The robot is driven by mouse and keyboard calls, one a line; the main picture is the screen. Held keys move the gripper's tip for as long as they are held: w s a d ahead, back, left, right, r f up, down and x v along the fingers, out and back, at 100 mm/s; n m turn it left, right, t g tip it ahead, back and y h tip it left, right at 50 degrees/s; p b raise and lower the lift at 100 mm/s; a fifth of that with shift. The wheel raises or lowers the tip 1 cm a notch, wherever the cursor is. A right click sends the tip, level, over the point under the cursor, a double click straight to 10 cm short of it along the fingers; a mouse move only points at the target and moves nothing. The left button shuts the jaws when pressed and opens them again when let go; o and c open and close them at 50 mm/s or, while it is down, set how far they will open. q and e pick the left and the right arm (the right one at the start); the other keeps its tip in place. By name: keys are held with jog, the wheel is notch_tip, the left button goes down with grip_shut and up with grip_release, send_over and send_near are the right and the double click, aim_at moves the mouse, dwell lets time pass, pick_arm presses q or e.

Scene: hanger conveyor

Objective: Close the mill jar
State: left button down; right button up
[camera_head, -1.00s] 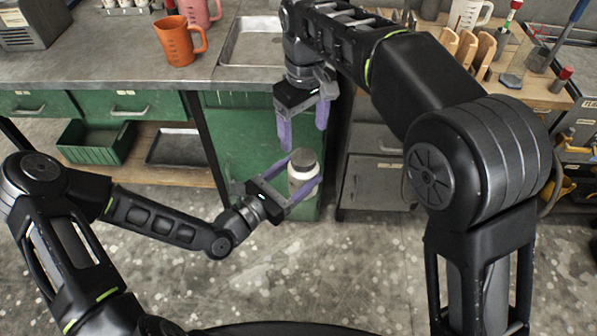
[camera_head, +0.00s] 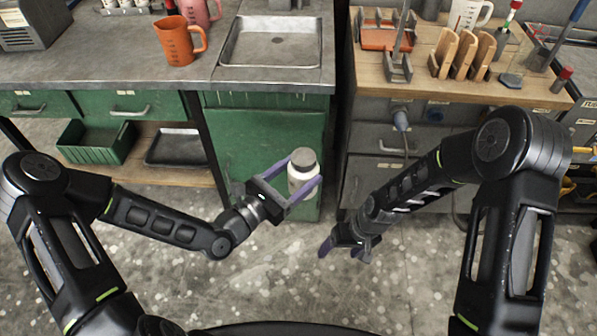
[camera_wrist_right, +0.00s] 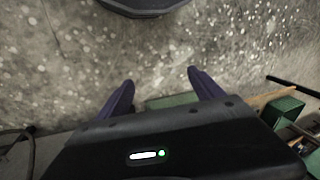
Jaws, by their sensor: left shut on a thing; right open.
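The mill jar (camera_head: 303,180) is a small white jar with a grey lid (camera_head: 303,158) on its top. It is upright, held in the air in front of the green cabinet. My left gripper (camera_head: 297,178) is shut around the jar's body from the left. The lid sits on the jar's mouth; I cannot tell how tightly. My right gripper (camera_head: 342,247) is lower and to the right of the jar, apart from it, over the floor. In the right wrist view its purple fingers (camera_wrist_right: 160,92) are spread and empty.
A grey bench with a metal tray (camera_head: 228,56) and an orange jug (camera_head: 180,42) stands behind. A wooden-topped cabinet (camera_head: 440,85) with holders stands at the back right. A green bin (camera_head: 97,143) is on the low shelf at left. The floor in front is clear.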

pick_arm(q)
jog(key=shift+r, duration=0.1)
pick_arm(e)
jog(key=s+f+m+t, duration=0.1)
jog(key=s+f+m, duration=0.2)
jog(key=s, duration=1)
jog(key=shift+m+y, duration=0.4)
jog(key=shift+m, duration=0.1)
pick_arm(q)
jog(key=shift+r, duration=0.1)
pick_arm(e)
jog(key=shift+a+f, duration=0.1)
pick_arm(q)
jog(key=w+a+r+n+t+y, duration=0.2)
jog(key=w+a+r+n+y, duration=0.1)
jog(key=a, duration=0.4)
jog(key=w+a+r+n+t+y, duration=0.2)
jog(key=w+a+r+n+y, duration=0.1)
jog(key=w+a+n+y, duration=0.2)
jog(key=w+a+y, duration=0.2)
jog(key=a+y, duration=0.1)
jog(key=shift+w+a+r+y, duration=0.25)
jog(key=shift+w+r+y, duration=0.05)
jog(key=shift+r, duration=0.05)
pick_arm(e)
jog(key=shift+c, duration=0.5)
